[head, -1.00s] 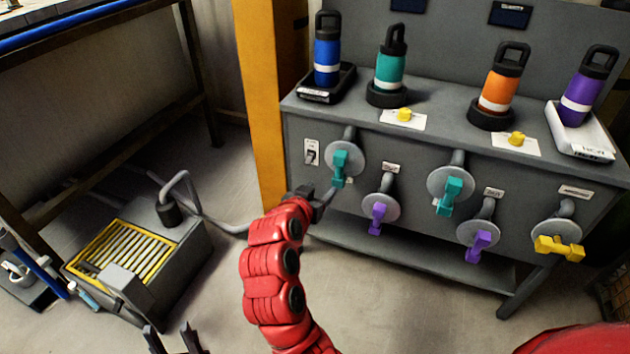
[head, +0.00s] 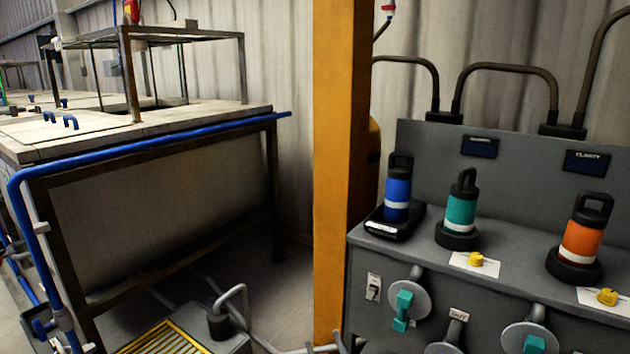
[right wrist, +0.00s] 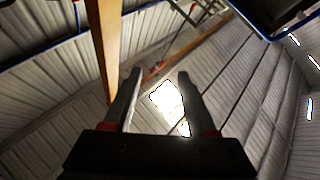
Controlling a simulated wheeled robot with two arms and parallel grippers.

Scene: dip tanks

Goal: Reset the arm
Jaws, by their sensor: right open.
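My right gripper (right wrist: 158,76) is open in the right wrist view, its two dark fingers apart with nothing between them. My left gripper is not in view.
A grey bench (head: 361,310) at the right holds blue (head: 398,192), teal (head: 461,210) and orange (head: 583,240) bottles, with valves on its front. A yellow post (head: 338,170) stands beside it. A blue-piped table (head: 190,118) is at the left.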

